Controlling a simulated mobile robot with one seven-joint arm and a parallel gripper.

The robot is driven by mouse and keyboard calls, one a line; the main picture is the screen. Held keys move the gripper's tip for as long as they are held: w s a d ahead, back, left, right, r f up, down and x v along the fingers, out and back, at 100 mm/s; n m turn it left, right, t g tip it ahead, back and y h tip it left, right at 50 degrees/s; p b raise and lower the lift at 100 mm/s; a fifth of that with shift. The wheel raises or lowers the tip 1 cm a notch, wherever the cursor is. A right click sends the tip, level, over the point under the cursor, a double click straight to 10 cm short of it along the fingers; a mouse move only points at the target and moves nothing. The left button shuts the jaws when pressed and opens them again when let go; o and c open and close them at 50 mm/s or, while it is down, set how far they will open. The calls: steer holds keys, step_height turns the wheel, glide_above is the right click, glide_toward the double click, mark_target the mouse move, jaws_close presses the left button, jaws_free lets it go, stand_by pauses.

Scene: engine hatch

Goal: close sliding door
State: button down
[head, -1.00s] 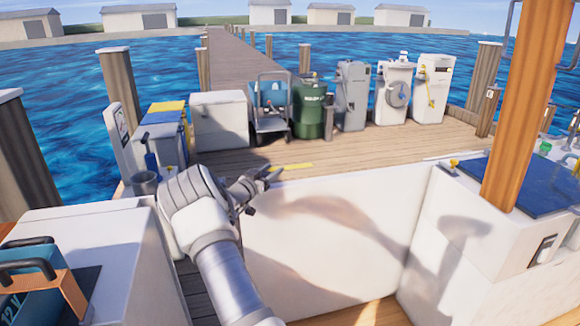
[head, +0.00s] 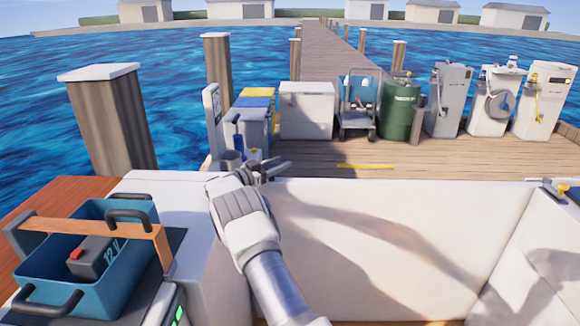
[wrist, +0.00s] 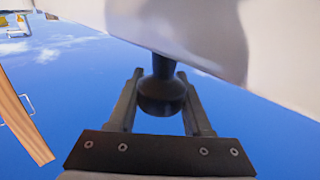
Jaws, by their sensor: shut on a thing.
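The sliding door is the white panel (head: 400,235) across the middle of the head view, with shadows on its face. Its left end is partly hidden behind my arm, close to the white left-hand locker (head: 200,185). My gripper (head: 275,168) is at the upper left end of the panel. In the wrist view, my gripper (wrist: 160,78) has a finger on each side of a dark round knob (wrist: 161,98) and is shut on it. The knob's stem meets the white door surface (wrist: 180,30). In the head view the knob is too small to make out.
A blue battery carrier (head: 90,250) with a wooden handle stands at the left. A white block (head: 540,260) stands at the right end of the panel. Beyond lies the wooden dock (head: 440,160) with a white box (head: 306,110), a green drum (head: 400,110) and several grey and white machines.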

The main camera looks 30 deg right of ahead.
steer(key=shift+w+a+f, duration=0.1)
steer(key=shift+a, duration=0.2)
steer(key=shift+c, duration=1.7)
jaws_free()
steer(key=s+d+r+p, duration=0.5)
steer(key=s+d+r, duration=0.3)
steer(key=r, duration=0.3)
steer(key=shift+s, duration=0.3)
